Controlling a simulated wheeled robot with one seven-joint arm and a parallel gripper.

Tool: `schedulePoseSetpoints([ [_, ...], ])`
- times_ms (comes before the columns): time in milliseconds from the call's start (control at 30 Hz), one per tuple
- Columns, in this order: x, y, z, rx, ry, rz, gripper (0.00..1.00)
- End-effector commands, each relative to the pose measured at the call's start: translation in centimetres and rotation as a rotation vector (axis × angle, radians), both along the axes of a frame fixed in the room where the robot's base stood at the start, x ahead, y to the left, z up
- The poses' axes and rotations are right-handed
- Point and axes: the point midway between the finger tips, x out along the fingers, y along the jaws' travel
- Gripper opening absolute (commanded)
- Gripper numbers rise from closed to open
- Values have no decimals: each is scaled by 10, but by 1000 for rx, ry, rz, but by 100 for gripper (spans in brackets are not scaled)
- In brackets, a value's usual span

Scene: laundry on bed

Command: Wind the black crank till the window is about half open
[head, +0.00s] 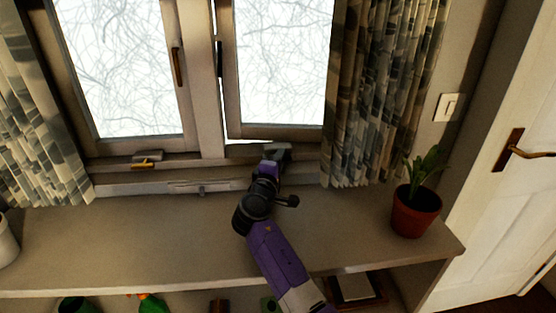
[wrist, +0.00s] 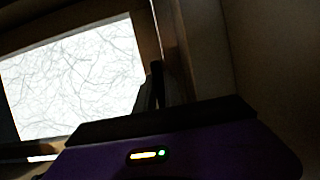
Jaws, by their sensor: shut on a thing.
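The right window (head: 283,131) stands a little out of line with its frame, with a narrow bright strip along its left and lower edge, so it looks slightly open. My gripper (head: 276,153) is at the sill just below this window, shut on the black crank. The crank itself is mostly hidden by my gripper and arm in the head view. In the wrist view a dark upright shape (wrist: 157,82) stands before the window frame; I cannot tell whether it is the crank or a finger.
The left window (head: 128,137) is closed, with a yellow-handled crank (head: 147,163) below it. Patterned curtains (head: 375,90) hang at both sides. A potted plant (head: 416,209) stands at the right of the shelf top (head: 140,240). The shelf top left of my arm is mostly clear.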

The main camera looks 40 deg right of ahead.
Motion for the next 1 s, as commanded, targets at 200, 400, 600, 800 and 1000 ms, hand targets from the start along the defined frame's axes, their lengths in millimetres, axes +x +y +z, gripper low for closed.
schedulePoseSetpoints([
  [200,2,3,-1,1,1,8,35],
  [400,1,2,0,1,0,4,35],
  [600,-5,11,-1,1,-1,4,35],
  [800,-22,39,-2,1,1,8,35],
  [1000,-36,61,-1,1,1,7,35],
])
